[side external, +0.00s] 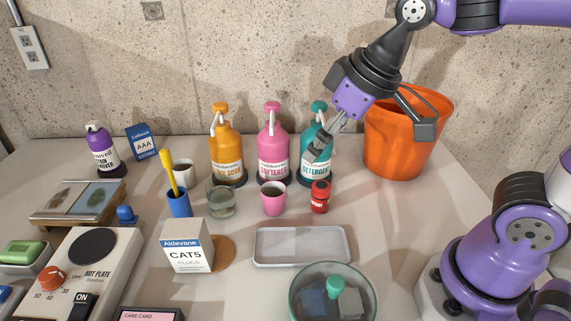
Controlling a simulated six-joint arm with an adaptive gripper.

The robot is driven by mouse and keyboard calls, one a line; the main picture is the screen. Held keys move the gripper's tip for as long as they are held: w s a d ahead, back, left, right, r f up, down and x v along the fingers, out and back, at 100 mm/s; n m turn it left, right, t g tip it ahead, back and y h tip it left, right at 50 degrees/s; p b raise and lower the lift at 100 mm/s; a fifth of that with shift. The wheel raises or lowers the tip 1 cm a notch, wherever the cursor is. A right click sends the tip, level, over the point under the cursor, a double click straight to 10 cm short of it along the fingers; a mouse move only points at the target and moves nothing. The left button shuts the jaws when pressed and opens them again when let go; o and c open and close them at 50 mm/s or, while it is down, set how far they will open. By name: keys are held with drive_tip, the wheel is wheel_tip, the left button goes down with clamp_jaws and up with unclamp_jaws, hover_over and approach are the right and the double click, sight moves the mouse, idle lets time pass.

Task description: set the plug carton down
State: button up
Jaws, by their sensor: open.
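An empty pale tray (302,261) lies right of the carton. Behind it are a pink cup (273,203), a glass (222,202) and a red bottle (320,199). A hot plate (75,278) is at left, a glass bowl (300,299) in front. Clear table lies at right.

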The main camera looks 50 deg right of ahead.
drive_tip(key=s+d+f+m+h, duration=0.1)
drive_tip(key=s+d+m, duration=0.1)
drive_tip(key=s+d, duration=0.2)
drive_tip(key=shift+s+d+f+m+t, duration=0.3)
drive_tip(key=shift+s+d+f+m, duration=0.1)
drive_tip(key=shift+s, duration=0.35)
idle(0.5)
